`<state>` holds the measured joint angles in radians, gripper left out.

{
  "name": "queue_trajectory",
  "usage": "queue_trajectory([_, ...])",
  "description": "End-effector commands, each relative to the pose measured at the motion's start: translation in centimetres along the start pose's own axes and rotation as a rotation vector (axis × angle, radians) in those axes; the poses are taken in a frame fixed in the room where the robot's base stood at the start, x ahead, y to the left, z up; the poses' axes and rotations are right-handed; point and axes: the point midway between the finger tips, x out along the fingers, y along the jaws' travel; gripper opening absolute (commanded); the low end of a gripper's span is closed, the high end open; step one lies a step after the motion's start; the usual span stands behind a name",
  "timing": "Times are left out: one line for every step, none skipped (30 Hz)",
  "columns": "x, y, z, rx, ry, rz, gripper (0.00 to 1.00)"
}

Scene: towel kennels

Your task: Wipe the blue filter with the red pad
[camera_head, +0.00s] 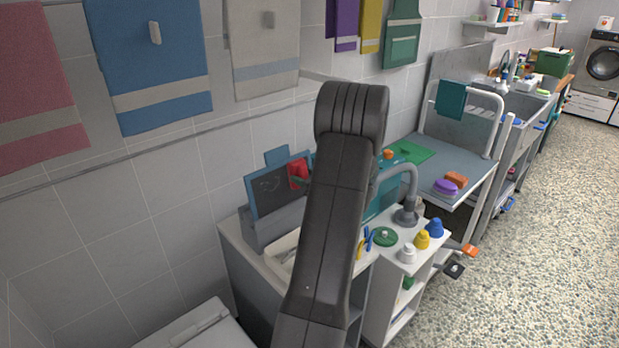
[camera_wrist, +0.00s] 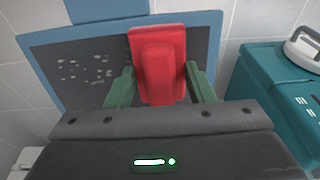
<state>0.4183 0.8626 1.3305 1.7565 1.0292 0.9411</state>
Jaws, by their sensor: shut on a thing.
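The blue filter (camera_head: 254,195) stands upright in a grey holder on the white cabinet, left of my arm. It has a blue frame around a dark panel. In the wrist view the blue filter (camera_wrist: 37,46) fills the background, with several pale specks on the left of its panel. The red pad (camera_wrist: 158,60) is between the green fingers of my gripper (camera_wrist: 160,85), in front of the panel's right-centre. I cannot tell whether the pad touches the panel. In the head view the red pad (camera_head: 297,173) shows at the filter's right side, and my arm hides most of the gripper.
A teal box (camera_wrist: 262,85) stands right of the filter. A grey tap (camera_head: 405,195), a green round item (camera_head: 384,236) and white, yellow and blue bottles (camera_head: 422,240) are right of my arm. A pale tray (camera_head: 283,248) lies in front of the holder.

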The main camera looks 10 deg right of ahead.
Motion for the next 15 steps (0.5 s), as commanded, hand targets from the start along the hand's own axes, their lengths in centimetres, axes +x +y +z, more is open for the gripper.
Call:
queue_trajectory([0.0,0.1,0.0,0.000,0.000,0.000,0.30])
queue_trajectory([0.0,0.2,0.0,0.000,0.000,0.000,0.30])
queue_trajectory([0.0,0.3,0.0,0.000,0.000,0.000,0.30])
queue_trajectory([0.0,0.5,-0.1,0.000,0.000,0.000,0.30])
queue_trajectory([0.1,0.7,-0.1,0.000,0.000,0.001,0.30])
queue_trajectory([0.1,0.9,-0.1,0.000,0.000,0.001,0.30])
queue_trajectory([0.1,1.2,-0.1,0.000,-0.001,0.001,0.30])
queue_trajectory([0.1,1.5,-0.1,0.000,-0.001,0.001,0.30])
queue_trajectory([0.2,1.9,-0.1,0.000,-0.001,0.001,0.30])
queue_trajectory([0.2,2.1,-0.1,0.000,-0.001,0.002,0.30])
queue_trajectory([0.2,2.4,-0.1,0.000,-0.001,0.002,0.30])
queue_trajectory([0.2,2.8,-0.1,0.001,-0.001,0.002,0.30])
queue_trajectory([0.2,3.0,-0.1,0.001,0.000,0.002,0.30])
queue_trajectory([0.2,3.2,-0.1,0.001,0.000,0.001,0.30])
queue_trajectory([0.2,3.3,-0.1,0.000,0.000,0.001,0.30])
